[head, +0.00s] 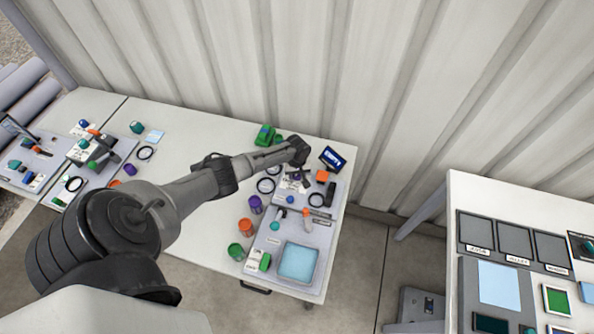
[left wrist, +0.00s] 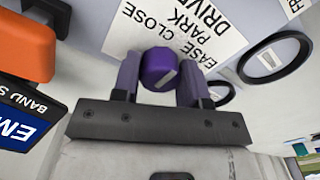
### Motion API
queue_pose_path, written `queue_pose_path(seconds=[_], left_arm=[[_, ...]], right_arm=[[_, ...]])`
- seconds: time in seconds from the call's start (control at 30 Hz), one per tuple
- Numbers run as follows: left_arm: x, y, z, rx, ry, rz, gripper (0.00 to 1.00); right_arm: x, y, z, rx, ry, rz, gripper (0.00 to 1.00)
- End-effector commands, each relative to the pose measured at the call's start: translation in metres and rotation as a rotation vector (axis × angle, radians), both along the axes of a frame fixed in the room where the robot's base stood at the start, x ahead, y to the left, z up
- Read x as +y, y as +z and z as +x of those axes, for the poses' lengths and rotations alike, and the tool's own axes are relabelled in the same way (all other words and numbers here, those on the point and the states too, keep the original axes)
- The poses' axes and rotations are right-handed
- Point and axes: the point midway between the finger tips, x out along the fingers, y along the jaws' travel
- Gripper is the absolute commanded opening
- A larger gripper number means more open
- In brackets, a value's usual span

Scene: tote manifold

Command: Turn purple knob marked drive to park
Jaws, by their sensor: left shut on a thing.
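The purple knob (left wrist: 158,66) sits in front of a white label (left wrist: 185,35) that reads "DRIVE", "PARK" and "CLOSE", with another word partly cut off. A pale line crosses the knob's face on a slant; I cannot tell which word it points to. My left gripper (left wrist: 160,78) has one finger on each side of the knob and is shut on it. In the head view my left gripper (head: 298,177) is over the upper part of the grey panel (head: 325,222), and the knob is too small or covered to make out. My right gripper is not in view.
An orange block (left wrist: 28,48) and a blue-screened display (left wrist: 22,122) are close to the gripper's left. A black ring (left wrist: 275,58) lies to its right. A light-blue pad (head: 298,262) is on the panel's near part. Another table (head: 500,195) stands at right.

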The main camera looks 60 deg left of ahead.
Motion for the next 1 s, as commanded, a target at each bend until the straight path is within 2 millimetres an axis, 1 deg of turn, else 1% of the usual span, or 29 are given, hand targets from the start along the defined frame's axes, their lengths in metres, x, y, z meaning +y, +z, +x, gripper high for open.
queue_pose_path(seconds=[0.03,0.2,0.67,0.7,0.93,1.0], left_arm=[[-0.0004,0.0014,0.0002,-0.001,0.015,-0.001,0.16],[-0.0001,0.0007,0.0004,-0.001,0.045,0.000,0.16],[0.0005,0.0001,0.0003,-0.001,0.054,0.001,0.16],[0.0005,0.0001,0.0003,-0.001,0.054,0.001,0.43],[0.0004,0.0001,0.0003,-0.001,0.054,0.001,0.65],[0.0003,0.0001,0.0002,-0.001,0.054,0.001,0.65]], right_arm=[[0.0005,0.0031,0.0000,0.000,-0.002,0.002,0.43],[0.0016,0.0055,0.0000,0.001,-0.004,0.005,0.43],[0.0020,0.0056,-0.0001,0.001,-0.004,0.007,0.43],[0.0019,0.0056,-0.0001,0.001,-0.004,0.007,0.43],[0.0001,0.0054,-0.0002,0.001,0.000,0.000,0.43],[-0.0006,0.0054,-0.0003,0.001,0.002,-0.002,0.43]])
